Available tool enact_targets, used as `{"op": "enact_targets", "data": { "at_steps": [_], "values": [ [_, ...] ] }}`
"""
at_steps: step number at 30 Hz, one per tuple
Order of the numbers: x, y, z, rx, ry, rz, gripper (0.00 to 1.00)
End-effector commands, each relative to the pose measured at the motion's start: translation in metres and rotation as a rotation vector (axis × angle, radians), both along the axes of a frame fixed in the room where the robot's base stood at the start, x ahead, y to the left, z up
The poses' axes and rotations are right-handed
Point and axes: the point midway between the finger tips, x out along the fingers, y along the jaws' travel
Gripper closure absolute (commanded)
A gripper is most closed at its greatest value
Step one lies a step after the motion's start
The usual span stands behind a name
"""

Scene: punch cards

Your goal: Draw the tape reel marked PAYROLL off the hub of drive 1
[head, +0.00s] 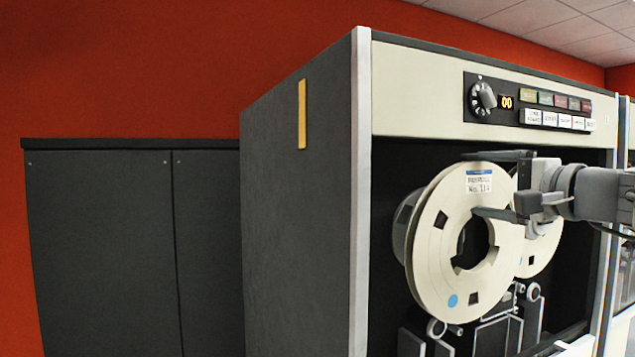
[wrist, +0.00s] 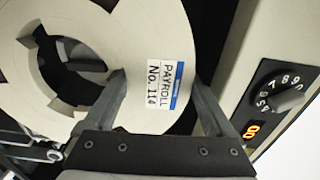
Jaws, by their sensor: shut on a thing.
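The PAYROLL reel (head: 432,268) is a cream disc with a notched centre hole and a blue dot. It stands upright in front of the tape drive's dark recess. Its label reads PAYROLL No. 114 in the wrist view (wrist: 165,85). My gripper (head: 474,184) is shut on the reel from the right, one finger at the centre hole and the other over the outer rim. Both fingers also show in the wrist view (wrist: 157,82). A dark grey round part (head: 404,222) shows behind the reel's left edge. I cannot tell whether the hub still touches the reel.
A second cream reel (head: 545,250) sits behind and right of the held one. Rollers and tape guides (head: 437,328) lie below. A panel with a dial (head: 482,97) and coloured buttons is above. A dark cabinet (head: 100,240) stands left.

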Motion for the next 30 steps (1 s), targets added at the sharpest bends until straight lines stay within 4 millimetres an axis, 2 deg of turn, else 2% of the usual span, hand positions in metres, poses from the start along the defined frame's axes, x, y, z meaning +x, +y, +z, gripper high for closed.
{"op": "enact_targets", "data": {
  "at_steps": [22, 30],
  "values": [
    [-0.009, -0.003, 0.002, -0.001, -0.004, -0.001, 1.0],
    [-0.029, -0.01, 0.001, -0.002, -0.005, -0.002, 1.0]
  ]
}}
